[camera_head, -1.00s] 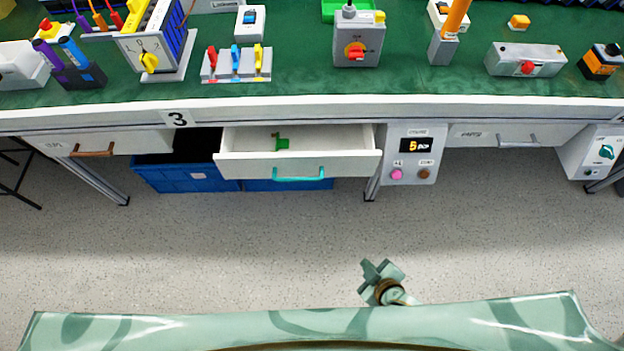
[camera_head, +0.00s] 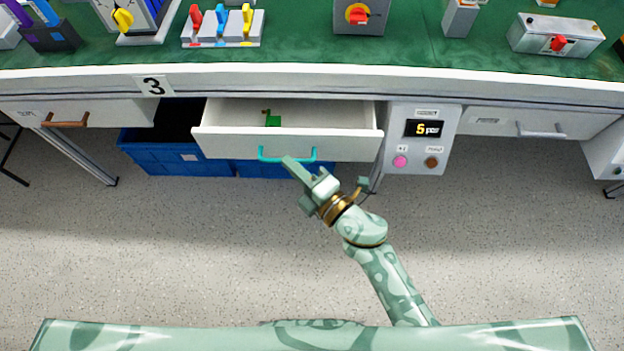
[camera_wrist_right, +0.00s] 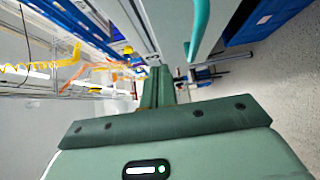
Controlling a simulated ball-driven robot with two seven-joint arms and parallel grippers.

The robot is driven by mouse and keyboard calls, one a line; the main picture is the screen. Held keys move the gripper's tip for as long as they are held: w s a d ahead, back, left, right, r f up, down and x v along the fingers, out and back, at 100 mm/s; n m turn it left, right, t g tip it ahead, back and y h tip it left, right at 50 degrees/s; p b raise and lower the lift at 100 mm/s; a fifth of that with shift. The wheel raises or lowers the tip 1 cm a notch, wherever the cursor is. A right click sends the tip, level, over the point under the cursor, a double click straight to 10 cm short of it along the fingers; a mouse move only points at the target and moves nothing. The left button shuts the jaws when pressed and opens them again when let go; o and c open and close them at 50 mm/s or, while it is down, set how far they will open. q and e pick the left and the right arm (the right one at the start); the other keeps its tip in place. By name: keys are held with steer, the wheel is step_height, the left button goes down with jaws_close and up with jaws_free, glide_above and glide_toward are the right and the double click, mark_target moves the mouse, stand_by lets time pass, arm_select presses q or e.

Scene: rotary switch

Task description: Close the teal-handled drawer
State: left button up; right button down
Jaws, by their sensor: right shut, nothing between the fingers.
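The teal-handled drawer (camera_head: 225,143) is pulled out from under the workbench, with a small green object (camera_head: 272,119) inside. Its teal handle (camera_head: 272,156) is on the white front panel. My right gripper (camera_head: 288,163) is shut and empty, with its tips at the right part of the handle in the head view; I cannot tell whether they touch. In the right wrist view the shut fingers (camera_wrist_right: 158,88) are beside the drawer front (camera_wrist_right: 138,28), and the teal handle (camera_wrist_right: 199,28) is to their right. My left gripper is not in view.
A brown-handled drawer (camera_head: 105,112) on the left and a grey-handled drawer (camera_head: 580,123) on the right are closed. A control box (camera_head: 421,138) hangs right of the open drawer. Blue crates (camera_head: 170,160) stand below. Floor in front is clear.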

mark_target(278, 135)
steer(key=w, duration=0.4)
steer(key=shift+a+f+b, duration=0.1)
steer(key=shift+a+b, duration=0.25)
steer(key=shift+b, duration=0.05)
steer(key=shift+w, duration=0.4)
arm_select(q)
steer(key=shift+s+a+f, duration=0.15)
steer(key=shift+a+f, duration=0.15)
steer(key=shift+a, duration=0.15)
